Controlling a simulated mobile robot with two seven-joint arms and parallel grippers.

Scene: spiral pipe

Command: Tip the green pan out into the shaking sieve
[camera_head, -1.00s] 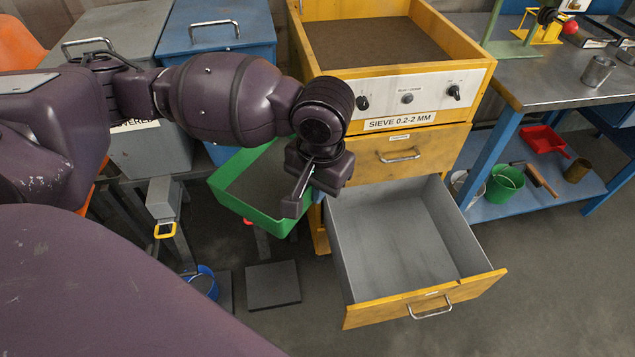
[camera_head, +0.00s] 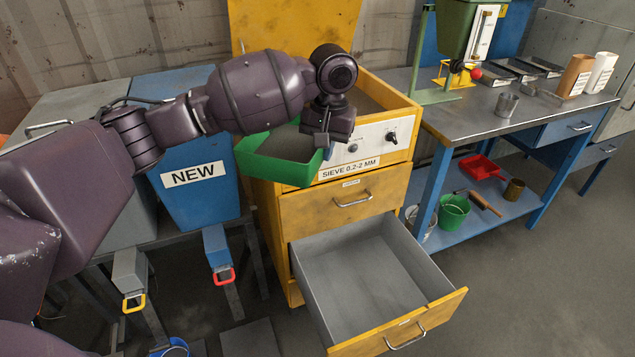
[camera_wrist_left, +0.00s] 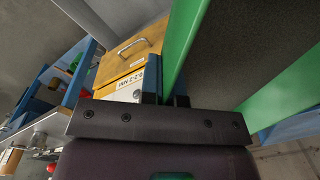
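The green pan (camera_head: 278,172) hangs in the air at the front left of the shaking sieve (camera_head: 398,98), a yellow cabinet with a framed top and a white control panel. The pan is roughly level, and a dark grey, grainy surface shows inside it. My left gripper (camera_head: 324,146) is shut on the pan's rim at its right end. In the left wrist view the fingers (camera_wrist_left: 167,98) pinch the green pan wall (camera_wrist_left: 187,42). My arm and the pan hide much of the sieve's top. My right gripper is not in view.
An empty grey drawer (camera_head: 370,270) stands pulled out below the sieve. A blue bin labelled NEW (camera_head: 195,205) stands to the left. A metal bench (camera_head: 480,118) with a cup and trays is to the right. Open floor lies at the lower right.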

